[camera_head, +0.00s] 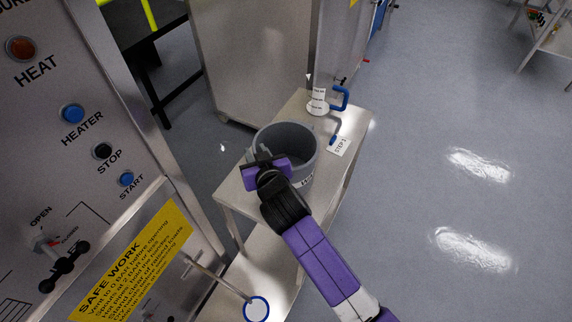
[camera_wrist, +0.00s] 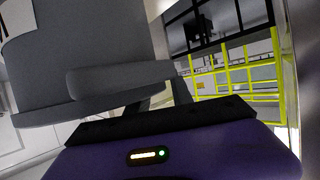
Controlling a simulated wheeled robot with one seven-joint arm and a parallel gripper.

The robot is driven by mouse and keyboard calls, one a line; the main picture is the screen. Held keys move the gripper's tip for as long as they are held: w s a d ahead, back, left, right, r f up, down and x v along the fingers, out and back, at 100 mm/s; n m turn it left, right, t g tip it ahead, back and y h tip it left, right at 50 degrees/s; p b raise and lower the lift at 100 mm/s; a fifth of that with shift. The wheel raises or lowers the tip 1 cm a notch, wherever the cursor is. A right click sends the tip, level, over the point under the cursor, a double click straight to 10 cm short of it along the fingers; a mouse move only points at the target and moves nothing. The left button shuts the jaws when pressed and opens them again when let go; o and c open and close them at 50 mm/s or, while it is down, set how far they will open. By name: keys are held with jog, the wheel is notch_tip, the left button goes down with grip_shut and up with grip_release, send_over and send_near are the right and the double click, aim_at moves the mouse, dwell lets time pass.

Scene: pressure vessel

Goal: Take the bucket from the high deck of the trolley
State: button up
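The bucket (camera_head: 300,142) is a grey, open-topped, upright container on the high deck of the trolley (camera_head: 234,193). Its wall also fills the upper left of the wrist view (camera_wrist: 85,40), with a thick grey grip (camera_wrist: 120,78) jutting from it. My gripper (camera_head: 257,151) is at the bucket's near left side, close against it, below rim height. In the wrist view my grey fingers (camera_wrist: 166,93) reach up at the grip, which partly hides them. I cannot tell whether they close on it. The bucket appears to rest on the deck.
A control panel (camera_head: 80,130) stands close on the left. The floor (camera_head: 460,150) at right is clear.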

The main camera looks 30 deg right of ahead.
grip_shut()
